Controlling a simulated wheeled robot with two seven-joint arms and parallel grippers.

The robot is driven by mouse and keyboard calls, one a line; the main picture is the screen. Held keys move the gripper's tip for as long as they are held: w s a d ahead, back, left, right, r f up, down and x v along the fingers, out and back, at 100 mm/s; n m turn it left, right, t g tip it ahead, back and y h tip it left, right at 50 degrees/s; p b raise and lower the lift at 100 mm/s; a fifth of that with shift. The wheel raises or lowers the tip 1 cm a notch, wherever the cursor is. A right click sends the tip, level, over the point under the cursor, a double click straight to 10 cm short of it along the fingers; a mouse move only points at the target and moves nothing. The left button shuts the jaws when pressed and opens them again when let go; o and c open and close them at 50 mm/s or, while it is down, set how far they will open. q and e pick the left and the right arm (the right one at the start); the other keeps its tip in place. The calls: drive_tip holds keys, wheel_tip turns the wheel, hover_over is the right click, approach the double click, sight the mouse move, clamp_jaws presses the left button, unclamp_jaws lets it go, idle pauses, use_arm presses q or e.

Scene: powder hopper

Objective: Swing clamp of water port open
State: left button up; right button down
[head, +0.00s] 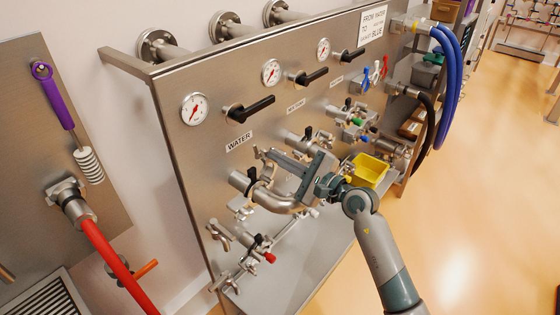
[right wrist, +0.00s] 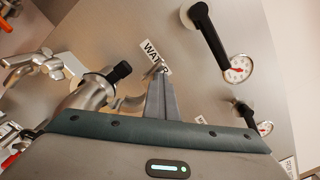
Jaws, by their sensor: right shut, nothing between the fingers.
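The water port (head: 238,178) is a steel pipe stub on the panel, below the WATER label (head: 239,141). A curved steel pipe elbow (head: 285,203) meets it, with a steel clamp (head: 262,182) and its black knob (head: 252,173) at the joint. In the right wrist view the black knob (right wrist: 122,70) and steel fitting (right wrist: 92,92) are left of my fingers. My right gripper (head: 272,156) is shut and empty; its fingertips are beside the clamp, close to a small steel part (right wrist: 159,67). I cannot tell if they touch, or how far the clamp is open. My left gripper is out of view.
Gauges (head: 195,108) and black-handled valves (head: 250,110) line the panel above. More ports and a yellow bin (head: 369,170) stand to the right. Open floor (head: 480,220) is at right.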

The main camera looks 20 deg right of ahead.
drive_tip(key=shift+w+d+f+b, duration=0.5)
drive_tip(key=shift+w+d+f, duration=0.05)
drive_tip(key=shift+f, duration=0.1)
drive_tip(key=shift+w+d+b, duration=0.3)
drive_tip(key=shift+w+d, duration=0.05)
drive_tip(key=shift+d, duration=0.3)
drive_tip(key=shift+r, duration=0.1)
drive_tip(key=shift+w, duration=0.1)
